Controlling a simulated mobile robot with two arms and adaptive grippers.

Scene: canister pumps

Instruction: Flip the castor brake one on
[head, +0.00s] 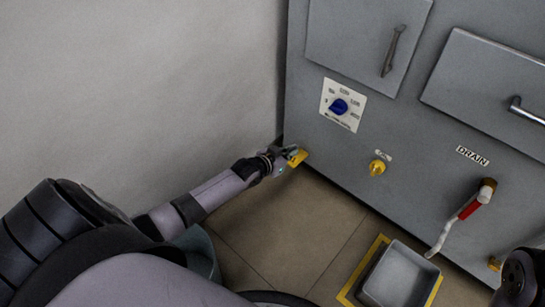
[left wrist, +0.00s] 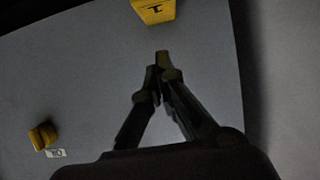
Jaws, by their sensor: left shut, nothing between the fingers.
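The castor brake one (head: 298,158) is a yellow pedal at the bottom left corner of the grey cabinet, close to the floor. In the left wrist view it is the yellow block with a dark mark (left wrist: 155,11) at the top edge. My left gripper (head: 291,152) is at this pedal in the head view, its fingers shut and empty. In the left wrist view the closed fingertips (left wrist: 165,70) point at the pedal with a small gap in the picture; I cannot tell if they touch.
The grey cabinet (head: 400,130) has a blue dial (head: 339,106), a yellow plug (head: 377,167), and a red-handled drain valve (head: 470,209). Another yellow piece (head: 494,264) sits low at the right. A grey tray (head: 400,275) lies on the floor. A wall stands at the left.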

